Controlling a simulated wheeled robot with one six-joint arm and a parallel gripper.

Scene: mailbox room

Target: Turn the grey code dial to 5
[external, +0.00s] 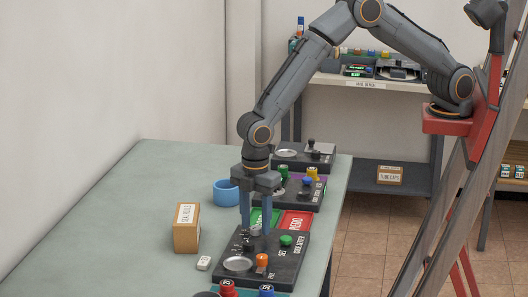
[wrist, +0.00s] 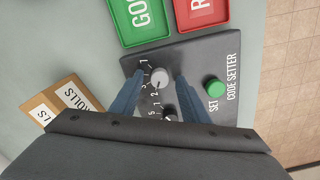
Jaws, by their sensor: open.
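The grey code dial (wrist: 160,77) is a small round knob on the dark code setter panel (wrist: 228,68), with small white numbers around it. I cannot tell clearly which number it points to. My gripper (wrist: 160,82) is open, its two blue fingers on either side of the dial; whether they touch it I cannot tell. In the external view my gripper (external: 256,232) points straight down over the far part of the panel (external: 290,258), and its fingers largely hide the dial. A dark knob (wrist: 170,113) sits close to the dial.
A green SET button (wrist: 216,88) stands on the panel to the right of the fingers. Green (wrist: 139,20) and red (wrist: 206,12) trays lie just beyond the panel. A cardboard box (external: 186,230) and a blue cup (external: 227,192) stand on the table. The table's left side is clear.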

